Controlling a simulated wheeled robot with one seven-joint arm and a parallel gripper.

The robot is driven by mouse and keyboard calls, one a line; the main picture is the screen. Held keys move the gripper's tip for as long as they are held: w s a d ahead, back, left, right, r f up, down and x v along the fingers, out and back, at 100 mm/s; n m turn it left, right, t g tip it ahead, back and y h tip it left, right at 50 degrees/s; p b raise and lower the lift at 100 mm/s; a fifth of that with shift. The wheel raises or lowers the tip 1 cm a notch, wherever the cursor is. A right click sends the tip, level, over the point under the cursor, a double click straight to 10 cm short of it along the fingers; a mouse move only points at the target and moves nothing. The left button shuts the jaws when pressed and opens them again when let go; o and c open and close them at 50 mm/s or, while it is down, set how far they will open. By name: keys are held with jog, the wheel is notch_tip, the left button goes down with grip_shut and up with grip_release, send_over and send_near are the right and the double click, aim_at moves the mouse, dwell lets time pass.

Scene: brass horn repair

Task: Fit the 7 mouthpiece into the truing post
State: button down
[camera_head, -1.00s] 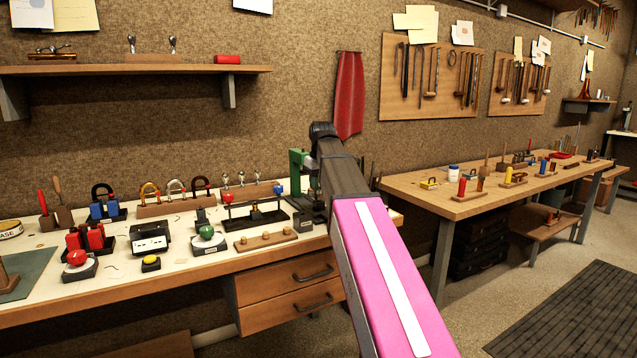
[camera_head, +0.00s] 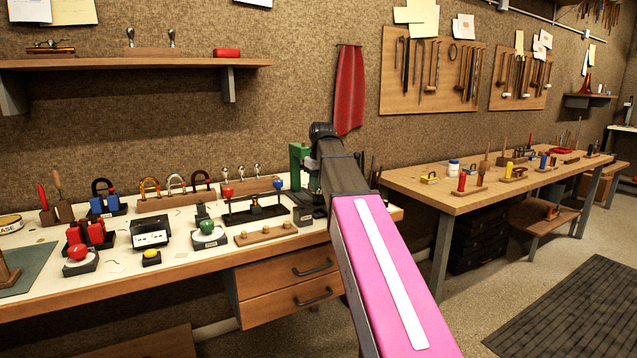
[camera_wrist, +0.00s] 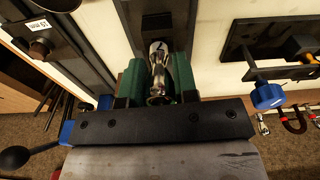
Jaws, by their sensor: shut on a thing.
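In the wrist view my gripper (camera_wrist: 158,85) is shut on the silver mouthpiece (camera_wrist: 158,65), which lies between two green sides. A dark mark shows on the mouthpiece, but I cannot read it. A dark block (camera_wrist: 158,22) on a dark base lies just beyond its far end. It may be the truing post; I cannot tell whether the two touch. In the head view my arm hides the gripper and mouthpiece. A green upright stand (camera_head: 297,165) on a dark base shows left of my arm at the bench's right end.
Left of the arm, the bench (camera_head: 190,262) holds a black stand (camera_head: 255,214) with red and blue knobs, a wooden mouthpiece rack (camera_head: 250,187) and a wooden block with pegs (camera_head: 265,235). A second table (camera_head: 420,188) stands right. A labelled dark fixture (camera_wrist: 60,45) is left in the wrist view.

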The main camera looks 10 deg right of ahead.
jog(key=shift+f, duration=0.3)
jog(key=c, duration=0.8)
grip_release()
jog(key=r, duration=0.7)
jog(key=s+r, duration=0.1)
jog(key=r, duration=0.2)
jog(key=shift+s+d+r, duration=0.1)
jog(key=shift+d+r, duration=0.15)
jog(key=shift+r, duration=0.1)
jog(key=shift+d, duration=0.1)
